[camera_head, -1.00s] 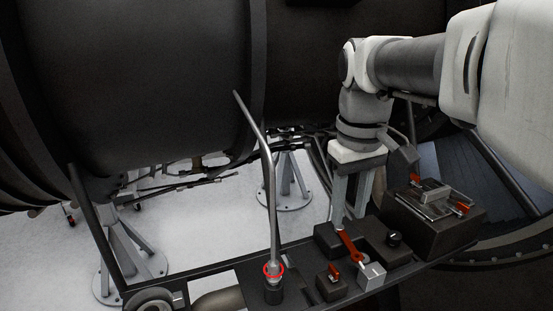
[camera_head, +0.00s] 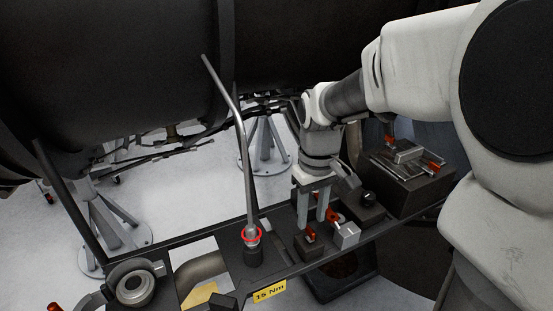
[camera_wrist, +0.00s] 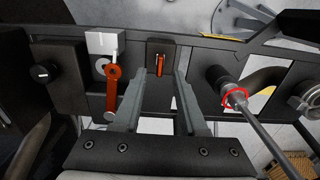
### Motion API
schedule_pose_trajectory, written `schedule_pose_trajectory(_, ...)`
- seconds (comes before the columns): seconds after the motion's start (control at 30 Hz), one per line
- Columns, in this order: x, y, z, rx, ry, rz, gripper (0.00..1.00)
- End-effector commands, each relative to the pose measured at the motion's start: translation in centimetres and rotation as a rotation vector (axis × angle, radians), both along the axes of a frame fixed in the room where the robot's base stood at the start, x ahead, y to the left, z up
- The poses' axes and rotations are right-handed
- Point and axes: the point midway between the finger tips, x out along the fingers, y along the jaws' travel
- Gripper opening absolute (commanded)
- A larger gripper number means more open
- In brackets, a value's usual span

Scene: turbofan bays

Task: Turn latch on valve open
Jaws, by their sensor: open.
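A small red latch (camera_head: 311,233) stands on a black block (camera_head: 308,248) on the dark panel. It also shows in the wrist view (camera_wrist: 161,63), upright and ahead of my fingertips, between their lines. My gripper (camera_head: 312,222) points down at this block, its two grey fingers apart and empty. In the wrist view my gripper (camera_wrist: 160,76) is open, one finger on each side of the latch's line. Whether the fingers touch the block cannot be told. A longer red lever (camera_wrist: 112,86) lies beside a light grey cube (camera_wrist: 102,42), left of my fingers in the wrist view.
A tall bent metal bar with a red ring (camera_head: 252,237) stands left of my gripper. A black box with red clips (camera_head: 410,180) is at the right. A black knob (camera_head: 368,197) sits behind. The large dark engine casing (camera_head: 120,80) fills the back.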

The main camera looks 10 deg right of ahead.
Motion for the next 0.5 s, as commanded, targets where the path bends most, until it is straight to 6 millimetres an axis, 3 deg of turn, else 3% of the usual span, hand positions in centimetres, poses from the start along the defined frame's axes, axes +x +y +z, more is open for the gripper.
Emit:
schedule_pose_trajectory(0.2, 0.0, 0.0, -2.8, 0.000, 0.002, -0.001, 0.41)
schedule_pose_trajectory(0.5, 0.0, 0.0, -3.4, 0.000, 0.000, -0.001, 0.41)
